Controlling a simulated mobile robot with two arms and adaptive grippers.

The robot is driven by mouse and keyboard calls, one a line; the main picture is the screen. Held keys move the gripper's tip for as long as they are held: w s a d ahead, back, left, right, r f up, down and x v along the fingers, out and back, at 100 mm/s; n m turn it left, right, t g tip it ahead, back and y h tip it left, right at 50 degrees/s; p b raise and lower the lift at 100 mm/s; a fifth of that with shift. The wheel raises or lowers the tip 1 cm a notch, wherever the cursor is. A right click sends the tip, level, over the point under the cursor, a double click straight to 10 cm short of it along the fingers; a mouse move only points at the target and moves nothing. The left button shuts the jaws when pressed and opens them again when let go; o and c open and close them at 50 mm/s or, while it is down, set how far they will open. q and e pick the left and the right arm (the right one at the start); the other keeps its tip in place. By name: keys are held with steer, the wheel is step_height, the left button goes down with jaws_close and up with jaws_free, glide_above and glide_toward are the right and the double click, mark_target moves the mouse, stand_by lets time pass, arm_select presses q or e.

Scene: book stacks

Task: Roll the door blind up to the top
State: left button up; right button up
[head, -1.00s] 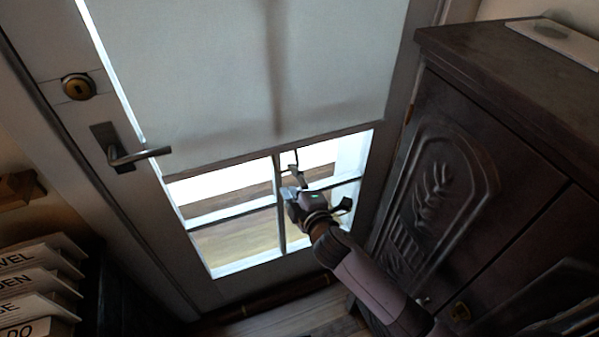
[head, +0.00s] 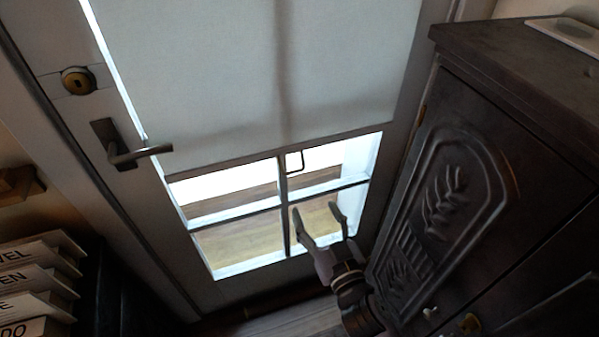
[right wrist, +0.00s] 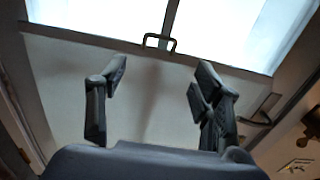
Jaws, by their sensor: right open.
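The white door blind (head: 240,80) covers the upper part of the door's window in the head view, and its bottom edge hangs above the lower panes. A small dark wire pull (head: 294,163) hangs from the middle of that edge. My right gripper (head: 317,215) is open and empty, below and a little right of the pull, apart from it. In the right wrist view the blind (right wrist: 150,95) appears upside down, with the pull (right wrist: 160,41) beyond the open fingers (right wrist: 160,80). My left gripper is not in view.
A dark carved cabinet (head: 450,200) stands close on the right of the door. The door handle (head: 135,153) sticks out at the left.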

mark_target(295, 171)
steer(key=x, duration=1.2)
steer(key=shift+w+a, duration=0.2)
steer(key=shift+w, duration=0.35)
steer(key=shift+c, duration=0.4)
